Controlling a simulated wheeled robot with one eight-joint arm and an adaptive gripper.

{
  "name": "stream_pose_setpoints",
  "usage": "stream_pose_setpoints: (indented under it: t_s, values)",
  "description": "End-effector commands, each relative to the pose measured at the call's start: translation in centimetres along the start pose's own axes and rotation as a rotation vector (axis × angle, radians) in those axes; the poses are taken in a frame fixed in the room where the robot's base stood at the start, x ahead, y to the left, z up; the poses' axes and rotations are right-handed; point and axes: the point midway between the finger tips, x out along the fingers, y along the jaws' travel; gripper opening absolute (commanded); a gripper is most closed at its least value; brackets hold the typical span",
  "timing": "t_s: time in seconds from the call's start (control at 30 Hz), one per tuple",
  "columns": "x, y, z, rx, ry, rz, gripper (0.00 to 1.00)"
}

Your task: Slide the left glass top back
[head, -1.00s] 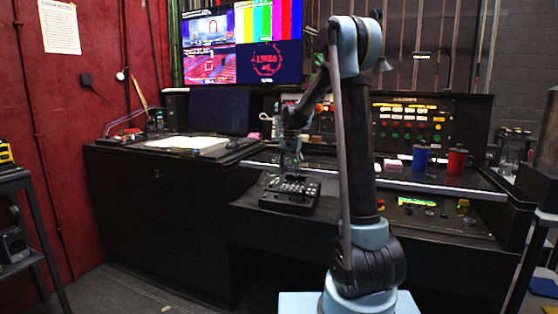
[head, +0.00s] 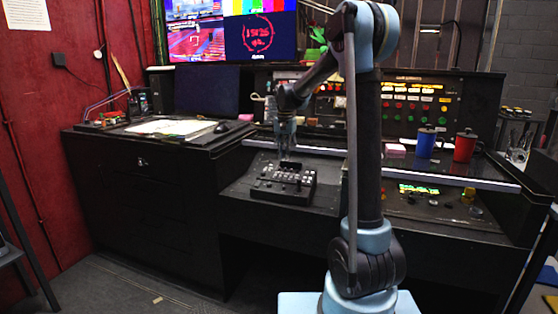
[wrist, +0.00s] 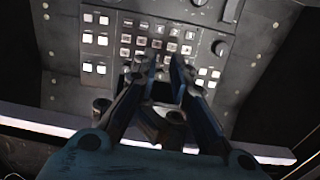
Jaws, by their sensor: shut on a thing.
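My gripper (head: 287,152) points down at the left part of the console, close to the black button box (head: 283,184). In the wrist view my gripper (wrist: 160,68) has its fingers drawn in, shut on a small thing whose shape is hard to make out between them. Rows of pale buttons on the box (wrist: 160,40) lie beyond the fingertips. The left glass top is clear or dark, and I cannot pick out its pane. A pale strip (head: 325,154) runs along the console behind the box; my arm covers part of it.
A blue mug (head: 425,145) and a red mug (head: 464,147) stand on the right of the console. A lit button panel (head: 415,108) rises behind. Papers (head: 172,127) and a mouse (head: 222,127) lie on the left desk.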

Motion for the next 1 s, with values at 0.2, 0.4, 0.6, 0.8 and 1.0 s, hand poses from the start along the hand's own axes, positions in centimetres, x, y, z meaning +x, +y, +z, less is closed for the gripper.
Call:
stream_pose_setpoints:
  t_s: [0.2,0.4,0.6,0.8,1.0]
  values:
    - [0.0,-0.1,-1.2,0.000,0.000,0.000,0.00]
    - [0.0,-0.1,-2.4,0.000,0.000,0.000,0.00]
    - [0.0,-0.1,-3.5,-0.001,0.000,0.000,0.00]
    - [0.0,0.0,-4.7,0.001,0.000,0.000,0.00]
    - [0.1,0.1,-5.9,0.002,0.000,0.000,0.00]
